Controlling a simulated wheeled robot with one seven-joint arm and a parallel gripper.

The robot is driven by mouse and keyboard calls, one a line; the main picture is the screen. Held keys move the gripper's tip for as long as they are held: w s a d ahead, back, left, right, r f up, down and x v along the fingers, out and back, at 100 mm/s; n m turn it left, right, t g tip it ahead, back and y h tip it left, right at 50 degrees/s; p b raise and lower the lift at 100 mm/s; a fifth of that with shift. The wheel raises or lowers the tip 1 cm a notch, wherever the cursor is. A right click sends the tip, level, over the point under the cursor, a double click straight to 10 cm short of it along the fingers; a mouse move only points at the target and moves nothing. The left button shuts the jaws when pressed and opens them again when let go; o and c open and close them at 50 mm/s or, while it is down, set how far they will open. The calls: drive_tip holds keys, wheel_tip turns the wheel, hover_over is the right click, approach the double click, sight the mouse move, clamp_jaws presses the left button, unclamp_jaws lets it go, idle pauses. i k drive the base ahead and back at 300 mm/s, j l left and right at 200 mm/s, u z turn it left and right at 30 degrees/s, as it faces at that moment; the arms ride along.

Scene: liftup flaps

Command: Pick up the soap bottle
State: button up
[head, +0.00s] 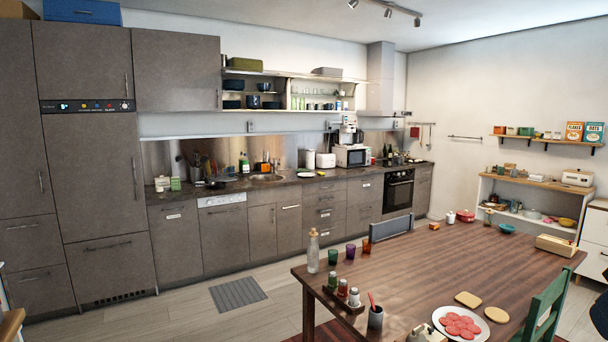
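Several small bottles stand by the sink (266,177) on the far counter. Among them is an orange-and-dark bottle (265,167) just behind the basin, which may be the soap bottle; it is too small to tell for sure. A clear bottle (313,254) with a light top stands upright on the near-left part of the wooden table; it looks more like a drink bottle. My gripper is not in view, so its distance to any bottle does not show.
The dining table (420,262) fills the lower right, with cups, a plate of red slices (461,323) and a green chair (545,305). A grey mat (238,293) lies on the floor before the cabinets. Open floor lies between table and counter.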

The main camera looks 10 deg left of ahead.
sight(245, 161)
drive_tip(key=i+j+u, duration=0.3)
drive_tip(key=i+u, duration=0.15)
drive_tip(key=i+j+u, duration=0.1)
drive_tip(key=i+u, duration=0.85)
drive_tip(key=i+j+z, duration=0.15)
drive_tip(key=i, duration=1.55)
drive_tip(key=i+z, duration=0.15)
drive_tip(key=i, duration=0.45)
drive_tip(key=i+z, duration=0.2)
drive_tip(key=i, duration=0.4)
drive_tip(key=i+j+z, duration=0.15)
drive_tip(key=i, duration=0.4)
drive_tip(key=i+l+z, duration=0.4)
drive_tip(key=i, duration=0.45)
drive_tip(key=i+z, duration=0.35)
drive_tip(key=i, duration=0.5)
drive_tip(key=i+l+z, duration=0.1)
drive_tip(key=i+l, duration=0.15)
drive_tip(key=l, duration=0.2)
drive_tip(key=i+l+z, duration=0.1)
drive_tip(key=l, duration=0.3)
drive_tip(key=i+l+z, duration=0.1)
drive_tip(key=i+l, duration=0.25)
drive_tip(key=i+u, duration=0.45)
drive_tip(key=k, duration=0.05)
